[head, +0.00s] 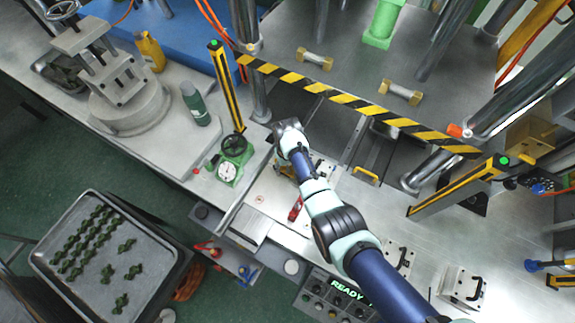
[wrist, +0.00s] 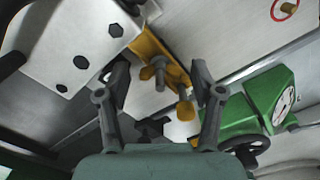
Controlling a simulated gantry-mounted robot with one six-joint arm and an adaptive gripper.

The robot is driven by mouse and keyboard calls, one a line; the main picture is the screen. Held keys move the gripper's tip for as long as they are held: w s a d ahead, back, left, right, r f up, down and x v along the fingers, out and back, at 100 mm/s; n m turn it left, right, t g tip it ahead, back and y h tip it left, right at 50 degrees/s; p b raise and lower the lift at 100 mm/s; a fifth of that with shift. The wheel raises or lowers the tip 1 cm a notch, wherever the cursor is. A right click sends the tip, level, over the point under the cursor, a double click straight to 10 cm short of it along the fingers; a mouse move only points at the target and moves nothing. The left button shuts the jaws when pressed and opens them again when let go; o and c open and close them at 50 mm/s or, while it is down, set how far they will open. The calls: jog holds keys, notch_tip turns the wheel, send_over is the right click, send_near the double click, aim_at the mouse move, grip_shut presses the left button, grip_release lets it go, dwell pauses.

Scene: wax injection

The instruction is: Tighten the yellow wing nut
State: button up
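In the head view my wrist hangs over the fixture area and hides the wing nut; the fingers cannot be made out there.
A green gauge with a handwheel (head: 232,160) stands close left of my wrist, also right in the wrist view (wrist: 255,108). A white block (wrist: 70,45) borders the clamp. A striped barrier (head: 340,97) crosses behind. A red-handled tool (head: 295,209) lies in front.

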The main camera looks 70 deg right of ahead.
aim_at(287, 168)
notch_tip(287, 168, up, 12)
dwell(0.6)
dwell(0.5)
